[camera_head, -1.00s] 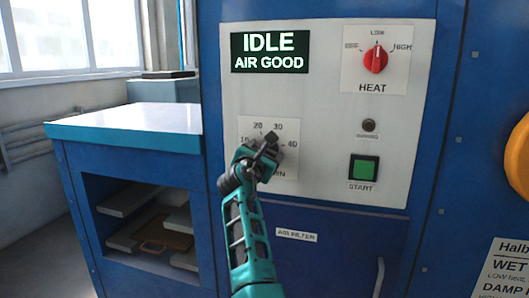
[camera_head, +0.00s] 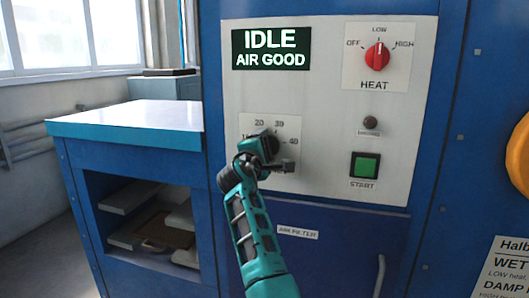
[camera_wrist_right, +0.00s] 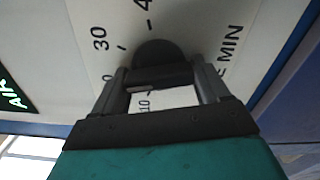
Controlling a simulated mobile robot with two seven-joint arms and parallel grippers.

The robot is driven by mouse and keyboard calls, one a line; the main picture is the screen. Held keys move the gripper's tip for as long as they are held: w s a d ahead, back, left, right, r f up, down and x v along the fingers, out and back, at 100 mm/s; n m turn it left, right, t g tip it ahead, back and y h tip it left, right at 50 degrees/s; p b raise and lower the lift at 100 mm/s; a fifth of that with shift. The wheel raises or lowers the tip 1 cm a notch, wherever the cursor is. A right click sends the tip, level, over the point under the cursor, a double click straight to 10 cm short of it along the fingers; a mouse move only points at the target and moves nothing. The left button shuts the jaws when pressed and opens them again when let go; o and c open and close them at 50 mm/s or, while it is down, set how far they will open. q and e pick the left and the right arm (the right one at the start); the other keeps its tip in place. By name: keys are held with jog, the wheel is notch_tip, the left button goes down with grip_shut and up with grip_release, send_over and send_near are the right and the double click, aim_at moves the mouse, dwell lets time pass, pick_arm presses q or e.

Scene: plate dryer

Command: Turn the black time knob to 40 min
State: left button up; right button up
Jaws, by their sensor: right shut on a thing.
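The black time knob (camera_wrist_right: 157,52) shows in the right wrist view between my right gripper's two fingers. My right gripper (camera_wrist_right: 162,78) is shut on its raised bar, one finger on each side. In the head view my right gripper (camera_head: 270,150) is at the time dial plate (camera_head: 290,125) and hides most of the knob. The marks 20, 30 and 40 can be read above and to the right of it. Which mark the knob points to I cannot tell. My left gripper is not in view.
The red heat knob (camera_head: 377,57), a dark indicator (camera_head: 370,123) and the green start button (camera_head: 365,167) are on the same panel, to the right. The display (camera_head: 271,49) reads IDLE, AIR GOOD. A blue side cabinet (camera_head: 130,125) stands at the left.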

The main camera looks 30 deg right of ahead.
jog(key=m+b, duration=0.1)
jog(key=m, duration=0.2)
jog(key=shift+f, duration=0.1)
jog(key=m+b, duration=0.1)
jog(key=m, duration=0.2)
jog(key=shift+m+b, duration=0.3)
jog(key=m+b, duration=0.1)
jog(key=m, duration=0.2)
jog(key=shift+m+b, duration=0.3)
jog(key=shift+b, duration=0.1)
jog(key=m+b, duration=0.1)
jog(key=m, duration=0.2)
jog(key=shift+s+d+r+m+b, duration=0.1)
jog(key=shift+r+m+b, duration=0.1)
jog(key=shift+m+b, duration=0.7)
jog(key=shift+m, duration=1)
jog(key=shift+r+m+b, duration=0.1)
jog(key=shift+m+b, duration=0.25)
jog(key=shift+m, duration=0.05)
jog(key=shift+s, duration=0.1)
